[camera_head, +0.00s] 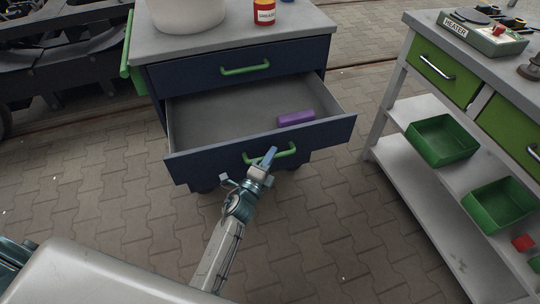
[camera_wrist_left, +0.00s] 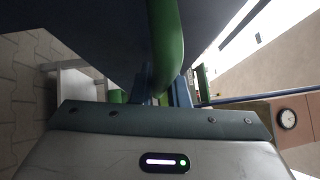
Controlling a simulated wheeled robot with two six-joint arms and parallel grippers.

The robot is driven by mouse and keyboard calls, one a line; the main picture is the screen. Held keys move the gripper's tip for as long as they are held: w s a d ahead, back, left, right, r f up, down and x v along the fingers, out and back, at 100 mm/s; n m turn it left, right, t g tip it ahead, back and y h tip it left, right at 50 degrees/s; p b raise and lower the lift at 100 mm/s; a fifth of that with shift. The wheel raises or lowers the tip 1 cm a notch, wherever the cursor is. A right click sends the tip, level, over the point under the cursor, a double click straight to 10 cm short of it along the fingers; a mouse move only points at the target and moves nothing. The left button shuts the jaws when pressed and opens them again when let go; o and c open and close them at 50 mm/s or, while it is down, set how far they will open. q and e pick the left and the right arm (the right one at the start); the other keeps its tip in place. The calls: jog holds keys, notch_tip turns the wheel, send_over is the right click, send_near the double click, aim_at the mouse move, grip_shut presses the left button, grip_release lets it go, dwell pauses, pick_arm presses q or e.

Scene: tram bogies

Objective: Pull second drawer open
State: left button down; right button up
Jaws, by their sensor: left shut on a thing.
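The dark blue cabinet has a top drawer (camera_head: 238,67) that is shut, with a green handle. The second drawer (camera_head: 210,160) below it stands pulled out, so its grey inside shows. My left gripper (camera_head: 266,157) is shut on the second drawer's green handle (camera_head: 285,154) at the drawer's front. In the left wrist view the green handle (camera_wrist_left: 166,45) runs down between the fingers, partly hidden by the gripper body. My right gripper is in neither view.
A white pot (camera_head: 187,14) and a red-labelled jar (camera_head: 263,14) stand on the cabinet top. A workbench at the right holds green bins (camera_head: 441,140) and a heater (camera_head: 484,34). The paved floor before the drawer is clear.

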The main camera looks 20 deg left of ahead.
pick_arm(q)
jog(key=c, duration=1.4)
grip_release()
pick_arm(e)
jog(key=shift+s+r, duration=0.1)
